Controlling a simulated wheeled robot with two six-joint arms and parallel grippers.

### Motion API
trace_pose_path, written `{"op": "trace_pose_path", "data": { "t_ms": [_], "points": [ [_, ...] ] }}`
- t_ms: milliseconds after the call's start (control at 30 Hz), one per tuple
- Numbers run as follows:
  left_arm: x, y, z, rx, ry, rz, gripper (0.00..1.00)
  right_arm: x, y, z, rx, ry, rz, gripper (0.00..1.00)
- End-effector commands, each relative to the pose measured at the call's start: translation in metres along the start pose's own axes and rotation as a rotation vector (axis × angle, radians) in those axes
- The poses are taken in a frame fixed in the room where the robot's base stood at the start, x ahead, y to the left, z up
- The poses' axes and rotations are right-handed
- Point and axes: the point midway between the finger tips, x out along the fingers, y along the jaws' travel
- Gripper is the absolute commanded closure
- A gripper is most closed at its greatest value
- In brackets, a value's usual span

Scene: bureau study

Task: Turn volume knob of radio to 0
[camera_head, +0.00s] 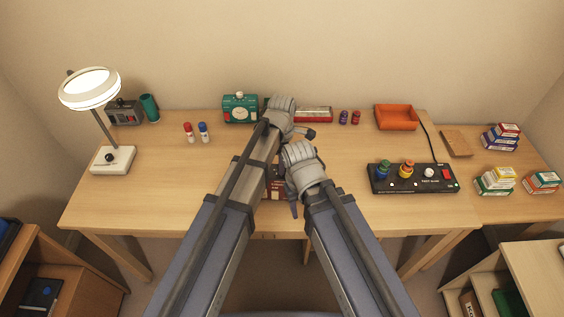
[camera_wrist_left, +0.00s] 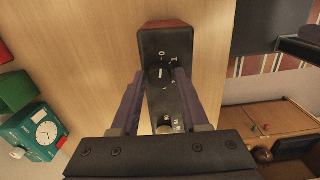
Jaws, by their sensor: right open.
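In the left wrist view, a dark panel with a reddish end, apparently the radio (camera_wrist_left: 168,42), lies below my left gripper. Its round dark knob (camera_wrist_left: 158,73), with pale marks around it, sits between my fingers with space on both sides. A smaller pale knob shows closer to the gripper body. My left gripper (camera_wrist_left: 158,78) is open over the panel; contact cannot be told. In the head view my left gripper (camera_head: 296,128) is over the desk's middle and hides the radio's knob. My right gripper (camera_head: 293,188) is lower, close beside the left arm.
The desk (camera_head: 150,190) holds a lamp (camera_head: 113,160), a teal clock (camera_head: 240,107), a red box (camera_head: 314,114), an orange tray (camera_head: 397,124) and a black control panel (camera_head: 384,187). Small boxes stand at right. The desk's left front is clear. My arms are close together.

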Motion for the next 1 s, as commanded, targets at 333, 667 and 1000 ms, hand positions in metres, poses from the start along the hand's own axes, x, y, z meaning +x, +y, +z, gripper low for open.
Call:
{"op": "trace_pose_path", "data": {
  "t_ms": [333,667,1000],
  "points": [
    [0.0,0.0,0.0,0.001,0.0,0.0,0.34,0.0,0.0,0.0,0.0,0.0,0.0,0.5],
    [-0.011,0.0,0.0,0.001,0.0,0.0,0.34,-0.011,0.001,0.001,0.0,0.0,0.0,0.5],
    [-0.054,0.0,0.0,0.001,0.0,0.0,0.34,-0.053,0.005,0.003,0.0,0.0,0.0,0.5]
  ]
}}
